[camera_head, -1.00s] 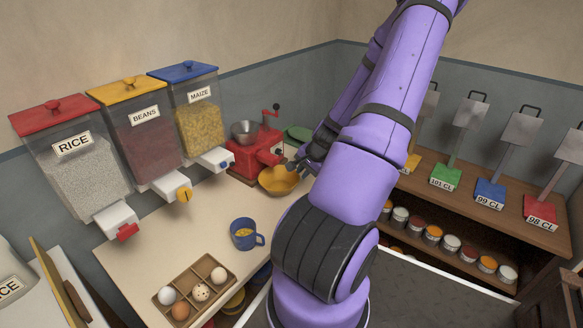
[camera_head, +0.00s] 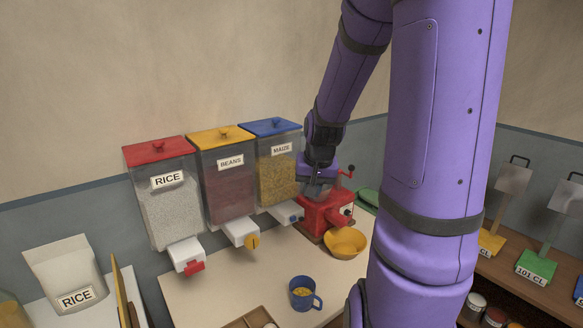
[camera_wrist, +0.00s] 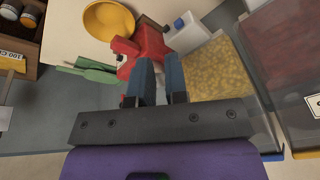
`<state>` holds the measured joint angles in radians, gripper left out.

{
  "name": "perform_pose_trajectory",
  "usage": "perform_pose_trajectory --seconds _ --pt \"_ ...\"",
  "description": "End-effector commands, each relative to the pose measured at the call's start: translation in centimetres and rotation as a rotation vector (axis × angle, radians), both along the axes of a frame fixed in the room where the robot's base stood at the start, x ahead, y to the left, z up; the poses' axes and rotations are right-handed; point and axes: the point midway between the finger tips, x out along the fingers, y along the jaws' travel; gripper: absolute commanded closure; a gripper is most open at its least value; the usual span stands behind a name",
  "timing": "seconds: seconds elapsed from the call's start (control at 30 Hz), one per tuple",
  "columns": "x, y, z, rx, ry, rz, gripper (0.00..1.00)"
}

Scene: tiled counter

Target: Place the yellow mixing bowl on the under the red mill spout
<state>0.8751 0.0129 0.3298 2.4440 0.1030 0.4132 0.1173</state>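The yellow mixing bowl (camera_head: 345,243) stands upright and looks empty on the counter, at the front right foot of the red mill (camera_head: 322,212). It appears below the mill's spout side; the exact alignment under the spout cannot be told. In the wrist view the bowl (camera_wrist: 108,27) is at the top, beside the red mill (camera_wrist: 147,45). My gripper (camera_head: 318,178) is above the mill, near its grey hopper, apart from the bowl. In the wrist view my gripper's two fingers (camera_wrist: 161,75) are apart with nothing seen held; the hopper is mostly hidden.
Rice (camera_head: 168,208), beans (camera_head: 228,185) and maize (camera_head: 277,172) dispensers hang left of the mill. A blue mug (camera_head: 303,293) stands in front. A green object (camera_head: 368,197) lies behind right. Coloured scoops (camera_head: 540,265) stand on the right shelf.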

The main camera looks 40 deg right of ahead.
Motion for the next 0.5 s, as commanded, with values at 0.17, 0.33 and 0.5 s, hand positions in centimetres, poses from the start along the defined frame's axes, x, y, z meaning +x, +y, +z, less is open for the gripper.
perform_pose_trajectory --seconds 0.17,0.33,0.5 --pt "-0.7 5.9 5.2 -0.075 -0.012 0.171 0.86" --pt "-2.8 10.8 9.2 -0.125 -0.035 0.321 0.86" --pt "-6.1 15.1 12.6 -0.158 -0.074 0.468 0.86"
